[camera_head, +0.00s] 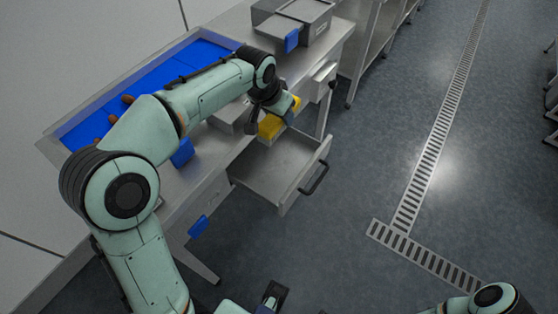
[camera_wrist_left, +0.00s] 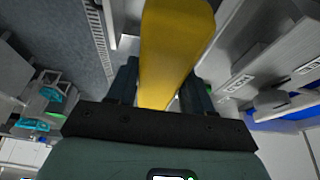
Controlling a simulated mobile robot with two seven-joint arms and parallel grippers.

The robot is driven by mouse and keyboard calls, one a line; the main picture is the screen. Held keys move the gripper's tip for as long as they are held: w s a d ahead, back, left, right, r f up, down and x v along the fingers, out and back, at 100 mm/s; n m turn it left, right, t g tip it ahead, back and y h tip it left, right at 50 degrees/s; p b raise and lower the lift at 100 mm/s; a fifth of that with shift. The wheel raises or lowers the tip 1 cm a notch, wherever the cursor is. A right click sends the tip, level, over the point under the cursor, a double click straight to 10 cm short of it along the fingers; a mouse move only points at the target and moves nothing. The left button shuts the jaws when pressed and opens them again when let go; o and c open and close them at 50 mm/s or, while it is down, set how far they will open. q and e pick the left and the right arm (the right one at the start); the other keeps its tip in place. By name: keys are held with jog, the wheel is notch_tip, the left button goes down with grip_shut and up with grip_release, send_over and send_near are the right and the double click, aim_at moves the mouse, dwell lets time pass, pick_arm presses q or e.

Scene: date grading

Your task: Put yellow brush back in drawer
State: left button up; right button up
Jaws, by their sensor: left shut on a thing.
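The yellow brush (camera_head: 270,126) is held in my left gripper (camera_head: 272,116), above the back part of the open drawer. In the left wrist view the brush (camera_wrist_left: 176,45) stands out between the two dark fingers of the left gripper (camera_wrist_left: 158,88), which are shut on it. The metal drawer (camera_head: 275,165) is pulled out from under the table and its visible floor is bare. The arm hides part of the brush. Part of my right arm shows at the bottom right of the head view, but its gripper cannot be made out.
A steel table (camera_head: 190,190) carries a blue-lined tray (camera_head: 75,133) with several brown dates. Grey bins (camera_head: 300,18) with a blue tag stand at its far end. The drawer's black handle (camera_head: 315,178) faces the open floor. A drain grate (camera_head: 430,150) crosses the floor.

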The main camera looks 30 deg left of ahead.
pick_arm(q)
jog(key=f+b, duration=0.1)
jog(key=f, duration=0.9)
jog(key=f+b, duration=0.2)
jog(key=f, duration=0.7)
jog(key=shift+d+f, duration=0.2)
jog(key=shift+f, duration=0.15)
jog(key=shift+f, duration=0.2)
jog(key=o, duration=1.2)
jog(key=shift+r, duration=0.1)
jog(key=shift+s+r, duration=0.1)
jog(key=shift+r, duration=0.25)
jog(key=p+v, duration=0.1)
jog(key=v, duration=1)
jog(key=shift+s+r, duration=0.15)
jog(key=shift+r, duration=0.15)
